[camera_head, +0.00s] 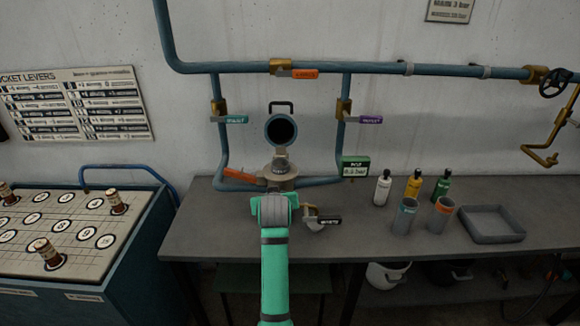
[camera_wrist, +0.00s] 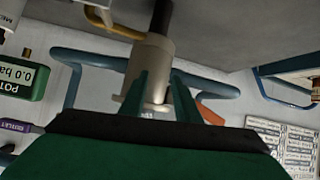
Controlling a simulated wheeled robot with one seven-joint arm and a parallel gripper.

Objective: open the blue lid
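A round lid (camera_head: 281,129) with a blue-grey rim, dark face and black handle on top stands upright against the wall in the head view. It is behind and above the brass-grey pot fitting (camera_head: 278,184) on the bench. My mint-green arm reaches towards that fitting and hides my fingers in the head view. In the wrist view my gripper (camera_wrist: 158,82) has its two green fingers apart. A pale metal cylinder (camera_wrist: 149,62) shows beyond and between them; I cannot tell whether they touch it. The lid is not clearly seen there.
Blue pipes (camera_head: 440,70) with valves run along the wall. A green pot gauge (camera_head: 355,167) stands right of the fitting, and an orange lever (camera_head: 238,173) left. Bottles, two cups and a grey tray (camera_head: 491,224) stand on the right bench. A peg board (camera_head: 75,232) is at left.

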